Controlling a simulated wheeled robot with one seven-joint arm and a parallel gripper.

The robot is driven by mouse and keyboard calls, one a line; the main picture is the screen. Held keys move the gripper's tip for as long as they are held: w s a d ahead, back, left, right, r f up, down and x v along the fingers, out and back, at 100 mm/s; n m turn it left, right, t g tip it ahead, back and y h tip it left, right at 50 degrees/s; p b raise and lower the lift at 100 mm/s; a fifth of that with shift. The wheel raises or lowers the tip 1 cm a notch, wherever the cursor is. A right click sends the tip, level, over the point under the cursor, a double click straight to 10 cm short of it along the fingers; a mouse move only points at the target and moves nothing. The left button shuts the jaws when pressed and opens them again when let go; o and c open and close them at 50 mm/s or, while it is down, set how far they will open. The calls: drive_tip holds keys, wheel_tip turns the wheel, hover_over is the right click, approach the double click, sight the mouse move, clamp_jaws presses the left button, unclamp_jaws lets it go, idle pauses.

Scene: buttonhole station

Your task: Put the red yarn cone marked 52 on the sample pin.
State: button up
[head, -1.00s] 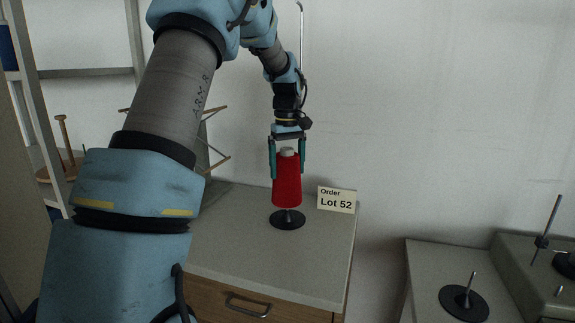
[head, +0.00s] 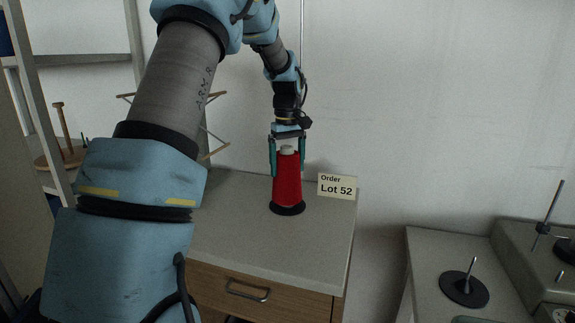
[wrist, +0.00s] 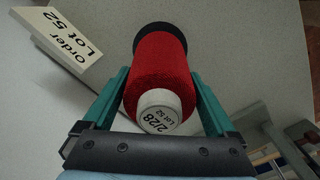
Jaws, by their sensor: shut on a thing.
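The red yarn cone (head: 287,182) stands upright over the pin with the round black base (head: 287,209) on the grey cabinet top. Its lower end is at the base, and the pin's shaft is hidden by the cone. In the wrist view the red cone (wrist: 158,80) has a white top marked "2/28 Lot 52", and the black base (wrist: 160,38) shows beyond it. My gripper (head: 287,170) is shut on the cone, one green finger on each side, with its palm above the cone's top.
A card reading "Order Lot 52" (head: 337,187) stands just right of the cone. Another pin on a black disc (head: 464,289) stands empty on the lower right bench. A rack with a wooden stand (head: 62,130) is at left. The cabinet top's front is clear.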

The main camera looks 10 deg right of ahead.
drive_tip(key=shift+f, duration=0.45)
drive_tip(key=o, duration=1.2)
drive_tip(key=shift+o, duration=0.2)
wheel_tip(320, 180, up, 11)
drive_tip(key=shift+f+b, duration=0.1)
drive_tip(key=shift+b, duration=1)
